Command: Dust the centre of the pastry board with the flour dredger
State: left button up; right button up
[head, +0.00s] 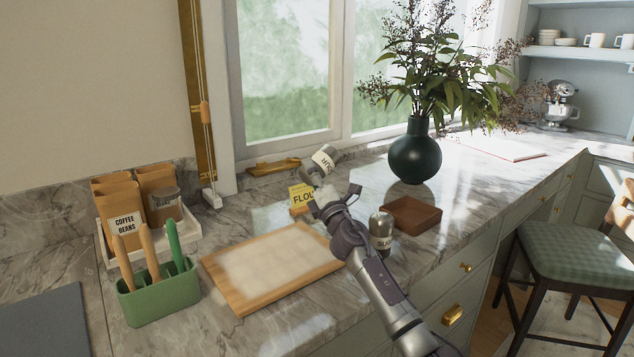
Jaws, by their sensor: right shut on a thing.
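The flour dredger (321,161), a metal shaker with a pale label partly reading "OUR", is held tilted in my right gripper (325,188). The gripper is shut on it, above the counter behind the board's right back corner, not over the board's centre. The pastry board (241,299) is a light wooden rectangle lying flat on the counter, left of my right arm. A whitish patch covers most of its middle, with a bare wood border. My right arm hides a little of the board's right corner. My left gripper is not in view.
A yellow flour card (298,198) stands behind the board. A second, similar shaker (381,232) and a brown wooden box (411,212) stand right of my arm. A green utensil holder (160,298) and white tray (104,248) are left. A dark vase (415,155) stands behind.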

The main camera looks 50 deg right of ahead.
jog(key=shift+w+d, duration=0.15)
jog(key=shift+w, duration=0.45)
jog(key=shift+w+a, duration=0.1)
jog(key=shift+a, duration=0.3)
jog(key=w+a+p, duration=0.1)
jog(key=w+a, duration=0.1)
jog(key=a, duration=0.9)
jog(key=w+a+p, duration=0.1)
jog(key=w+a, duration=0.2)
jog(key=a, duration=0.8)
jog(key=shift+w+a, duration=0.2)
jog(key=shift+a, duration=0.15)
notch_tip(320, 180, up, 5)
jog(key=p, duration=0.5)
